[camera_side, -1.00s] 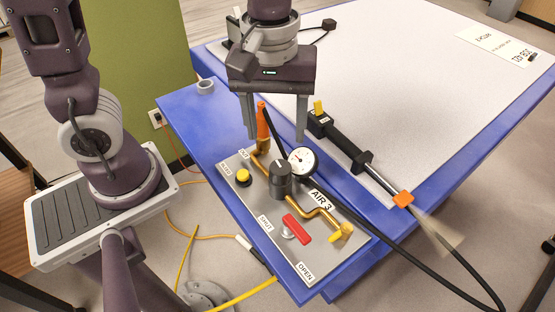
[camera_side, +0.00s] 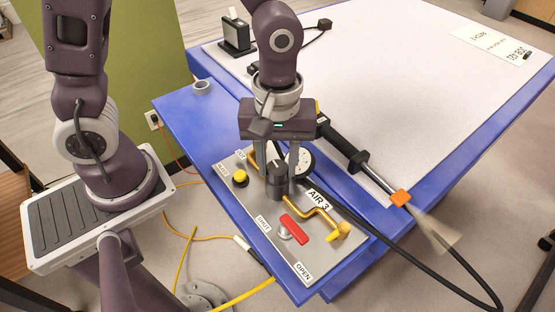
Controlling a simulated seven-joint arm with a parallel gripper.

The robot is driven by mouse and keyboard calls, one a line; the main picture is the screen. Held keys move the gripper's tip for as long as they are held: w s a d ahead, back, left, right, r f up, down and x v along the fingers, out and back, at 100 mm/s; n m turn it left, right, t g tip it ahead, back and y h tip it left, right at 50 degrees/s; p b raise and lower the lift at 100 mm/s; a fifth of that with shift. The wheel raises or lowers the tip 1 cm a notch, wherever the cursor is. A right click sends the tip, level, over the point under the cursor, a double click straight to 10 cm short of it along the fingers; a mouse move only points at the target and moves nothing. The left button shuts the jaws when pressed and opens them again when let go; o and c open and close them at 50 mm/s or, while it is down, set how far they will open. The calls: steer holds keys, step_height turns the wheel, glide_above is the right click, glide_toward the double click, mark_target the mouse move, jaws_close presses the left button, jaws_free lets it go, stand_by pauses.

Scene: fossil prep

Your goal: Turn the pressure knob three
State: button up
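The black pressure knob (camera_side: 277,183) stands upright on the grey air panel (camera_side: 262,208), with a light pointer line on its top. My gripper (camera_side: 279,167) points straight down over it, its two grey fingers at either side of the knob's upper part. The fingers are drawn in to about the knob's width and look shut on it. The round pressure gauge (camera_side: 306,164) is just behind and to the right, partly hidden by the right finger. The label AIR 3 (camera_side: 317,199) is beside the knob.
A yellow button (camera_side: 240,176) is left of the knob. A red lever (camera_side: 294,228) and brass pipe (camera_side: 322,211) are in front and to the right. A black air tool (camera_side: 341,145) with a hose lies behind. A grey ring (camera_side: 201,87) sits on the blue table.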

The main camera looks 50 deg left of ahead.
jaws_close()
steer(key=shift+m, duration=0.3)
steer(key=m, duration=0.6)
steer(key=shift+m, duration=0.3)
steer(key=m, duration=0.4)
steer(key=shift+w, duration=0.1)
steer(key=m, duration=0.8)
steer(key=shift+m, duration=2.3)
